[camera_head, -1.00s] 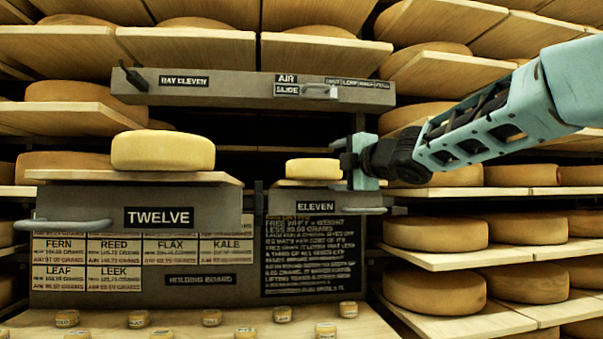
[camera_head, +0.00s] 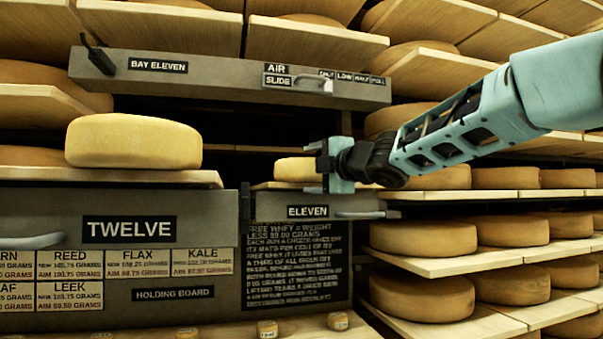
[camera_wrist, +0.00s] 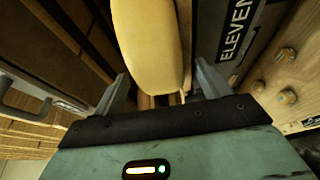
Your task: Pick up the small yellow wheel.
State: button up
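The small yellow wheel (camera_head: 293,169) sits on the board above the ELEVEN label, in the middle of the head view. My gripper (camera_head: 322,167) is at its right side, with the fingers spread one above the other and hiding the wheel's right edge. In the wrist view the wheel (camera_wrist: 147,40) stands in front of the gap between my two open fingers (camera_wrist: 163,75). The fingers look apart from it, with no clear contact. How far the wheel reaches between them I cannot tell.
A larger wheel (camera_head: 133,141) sits on the TWELVE board to the left. The grey BAY ELEVEN beam (camera_head: 230,79) spans above. Shelves of big wheels (camera_head: 423,238) are at the right. Tiny wheels (camera_head: 338,321) lie on the lower ledge.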

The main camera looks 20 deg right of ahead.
jog(key=c, duration=1.4)
jog(key=shift+r, duration=0.15)
grip_shut()
